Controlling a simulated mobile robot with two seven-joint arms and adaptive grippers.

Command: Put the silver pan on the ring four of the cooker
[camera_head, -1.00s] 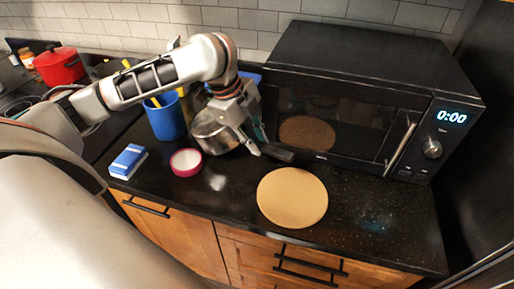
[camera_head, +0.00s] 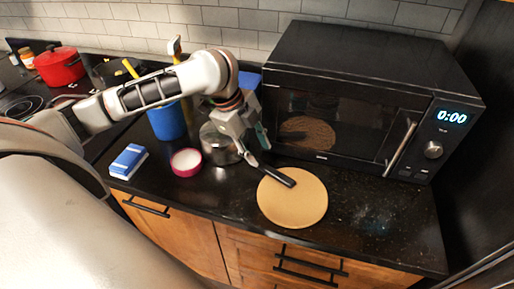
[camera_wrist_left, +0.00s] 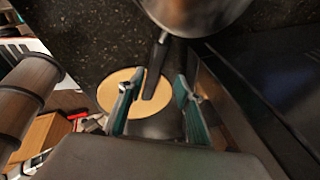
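The silver pan (camera_head: 216,148) stands on the black counter in front of the microwave, partly hidden behind my left gripper. Its black handle (camera_head: 283,178) points right and toward me, its end over a round tan board. My left gripper (camera_head: 252,160) is at the pan's handle side. In the left wrist view the fingers (camera_wrist_left: 157,104) are spread, with the dark handle (camera_wrist_left: 157,70) between them and the pan (camera_wrist_left: 195,12) at the top edge. The cooker's dark hob (camera_head: 22,106) shows at the far left with a ring; ring four cannot be told. My right gripper is not in view.
The microwave (camera_head: 350,90) stands behind the round board (camera_head: 300,205). A blue utensil holder (camera_head: 167,122), a pink-rimmed bowl (camera_head: 186,162) and a blue-and-white sponge (camera_head: 128,160) stand left of the pan. A red pot (camera_head: 60,66) is at the back left. The front right counter is clear.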

